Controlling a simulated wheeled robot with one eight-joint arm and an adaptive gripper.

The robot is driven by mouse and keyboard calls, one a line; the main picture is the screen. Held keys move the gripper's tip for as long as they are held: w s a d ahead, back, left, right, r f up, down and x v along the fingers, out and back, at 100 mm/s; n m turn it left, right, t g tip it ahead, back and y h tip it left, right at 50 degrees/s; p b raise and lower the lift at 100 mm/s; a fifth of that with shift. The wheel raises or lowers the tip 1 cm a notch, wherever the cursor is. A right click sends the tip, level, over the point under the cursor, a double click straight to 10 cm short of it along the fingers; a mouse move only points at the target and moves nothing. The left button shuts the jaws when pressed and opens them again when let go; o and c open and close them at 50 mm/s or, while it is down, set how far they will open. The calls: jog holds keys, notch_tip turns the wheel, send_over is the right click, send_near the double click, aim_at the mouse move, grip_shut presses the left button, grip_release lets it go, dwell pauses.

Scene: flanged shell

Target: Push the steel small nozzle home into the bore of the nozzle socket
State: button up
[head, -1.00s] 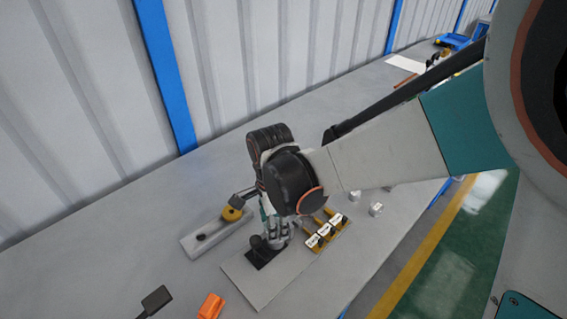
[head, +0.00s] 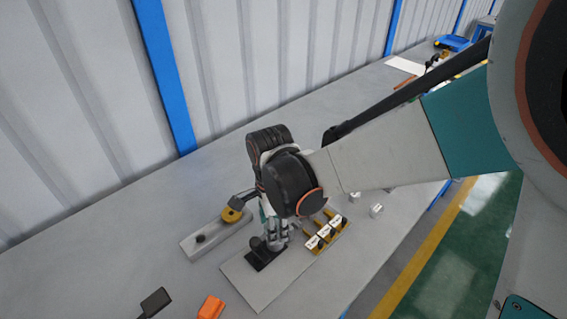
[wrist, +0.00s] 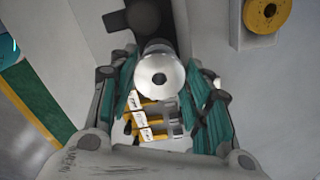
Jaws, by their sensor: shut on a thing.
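The steel small nozzle (wrist: 160,78) is a bright round piece with a dark centre hole, seen end-on in the wrist view. My gripper (wrist: 162,98) is shut on it, with teal fingers to its left and right. A black fixture (wrist: 143,17) with a round boss lies beyond the nozzle. It also shows in the head view as a black base (head: 262,258) on a grey plate, beside my gripper (head: 277,240). The nozzle socket's bore is hidden under the nozzle and gripper, so I cannot tell how deep the nozzle sits.
Yellow holders with white labels (head: 325,232) stand right of my gripper. A grey block with a yellow ring (head: 232,215) lies to the left. An orange part (head: 211,307) lies at the front. A small metal cylinder (head: 376,210) stands at right. The grey plate's front is clear.

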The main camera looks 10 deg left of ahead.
jog(key=shift+f+b, duration=0.6)
jog(key=shift+f, duration=0.15)
jog(key=o, duration=1.3)
jog(key=shift+r, duration=0.1)
